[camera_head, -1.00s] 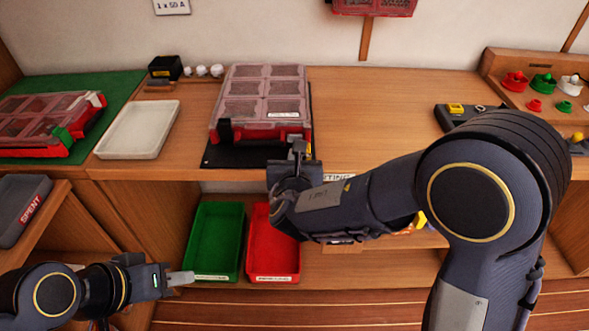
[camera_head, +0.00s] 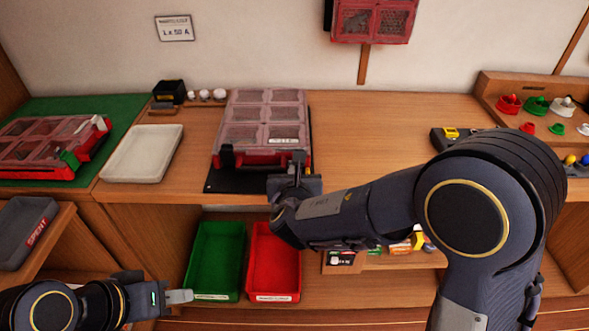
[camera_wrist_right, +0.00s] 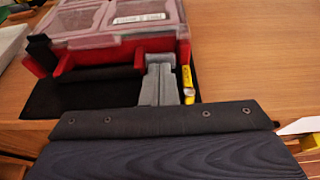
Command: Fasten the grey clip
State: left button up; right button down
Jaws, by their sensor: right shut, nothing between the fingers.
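The red organiser box (camera_head: 262,125) with a clear compartment lid stands on a black mat (camera_head: 232,183) on the bench, and its lid looks down. A black clip (camera_head: 227,156) stands upright at its front left; it also shows in the right wrist view (camera_wrist_right: 41,52). My right gripper (camera_head: 298,158) is shut and empty at the box's front right corner. Its grey fingers (camera_wrist_right: 161,82) reach the box's front edge, and I cannot tell whether they touch. No grey clip can be told apart from them. My left gripper (camera_head: 180,296) is low at the left, its fingers together and empty.
A yellow piece (camera_wrist_right: 188,86) is just right of my right fingers. A white tray (camera_head: 142,153) and another red box (camera_head: 50,145) on a green mat are at the left. Green (camera_head: 215,260) and red (camera_head: 274,262) bins sit below the bench edge.

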jog(key=shift+w+r+g+p, duration=0.45)
jog(key=shift+r+g+p, duration=0.45)
jog(key=shift+p, duration=1.75)
jog(key=shift+w+r+g+p, duration=0.4)
jog(key=shift+r+g+p, duration=0.45)
jog(key=shift+p, duration=1.75)
jog(key=shift+w+f+g+p, duration=0.1)
jog(key=shift+f+g+p, duration=0.15)
jog(key=shift+p, duration=0.15)
jog(key=shift+w+r+p, duration=0.15)
jog(key=shift+w+p, duration=0.25)
jog(key=shift+w, duration=0.05)
jog(key=shift+w+r, duration=0.3)
jog(key=shift+w, duration=0.45)
jog(key=shift+s+r, duration=0.1)
jog(key=shift+r+p, duration=0.7)
